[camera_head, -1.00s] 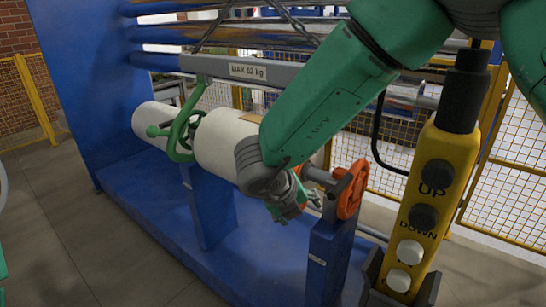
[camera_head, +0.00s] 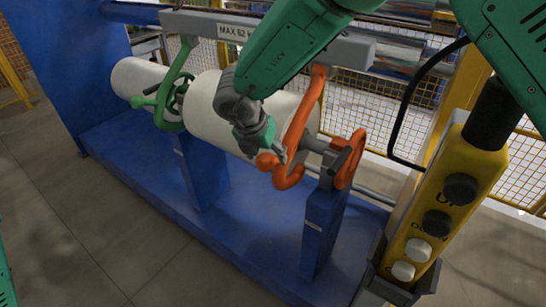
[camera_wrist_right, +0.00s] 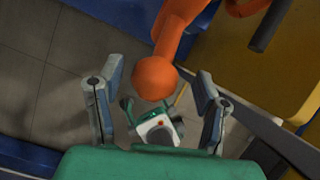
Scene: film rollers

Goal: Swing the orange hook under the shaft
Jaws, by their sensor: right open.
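The orange hook (camera_head: 299,125) hangs from the right part of the grey lifting bar (camera_head: 300,43). Its lower end curls toward my right gripper and ends in a ball. The shaft (camera_head: 317,145) sticks out of the right end of the white roller (camera_head: 225,118). The hook's lower curve appears in front of and lower than the shaft; I cannot tell whether it is under it. My right gripper (camera_head: 270,150) is at the ball end. In the wrist view, its open fingers stand on either side of the orange ball (camera_wrist_right: 155,77). My left gripper is not in view.
A green hook (camera_head: 170,95) is at the roller's left end. An orange handwheel (camera_head: 350,160) sits by a blue post (camera_head: 322,230) beside the shaft. A yellow button pendant (camera_head: 440,205) stands at the right. The floor at left is clear.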

